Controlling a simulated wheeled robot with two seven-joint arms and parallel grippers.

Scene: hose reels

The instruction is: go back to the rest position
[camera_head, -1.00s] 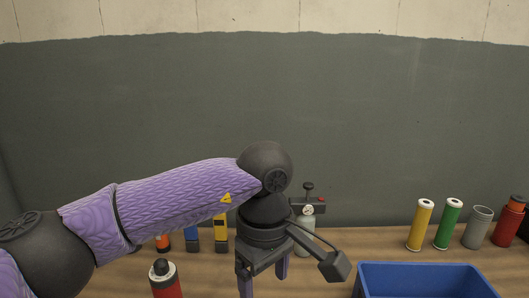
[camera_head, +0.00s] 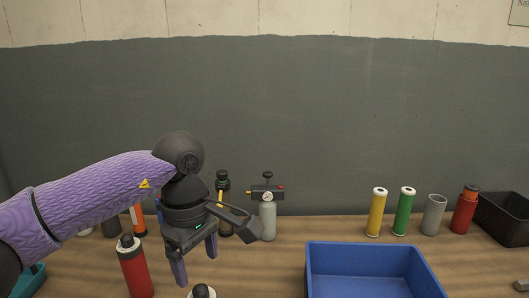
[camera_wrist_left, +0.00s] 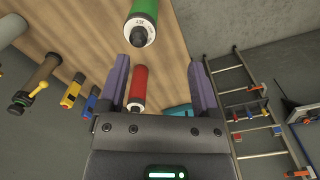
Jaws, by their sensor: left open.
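My left gripper (camera_head: 196,262) hangs fingers-down over the left part of the wooden table (camera_head: 265,270) in the head view. Its two purple fingers are apart with nothing between them. A red bottle (camera_head: 135,272) with a dark cap stands to its left, apart from it. In the left wrist view my left gripper (camera_wrist_left: 157,68) is also open, with the red bottle (camera_wrist_left: 137,87) and a green bottle (camera_wrist_left: 141,22) beyond its fingers. My right gripper is in neither view.
A blue tub (camera_head: 375,270) stands right of the gripper. A grey bottle with a gauge (camera_head: 268,215) stands behind. Yellow (camera_head: 376,212) and green (camera_head: 404,211) cylinders, a grey tube (camera_head: 433,215), a red bottle (camera_head: 464,210) and a black bin (camera_head: 505,220) line the right back.

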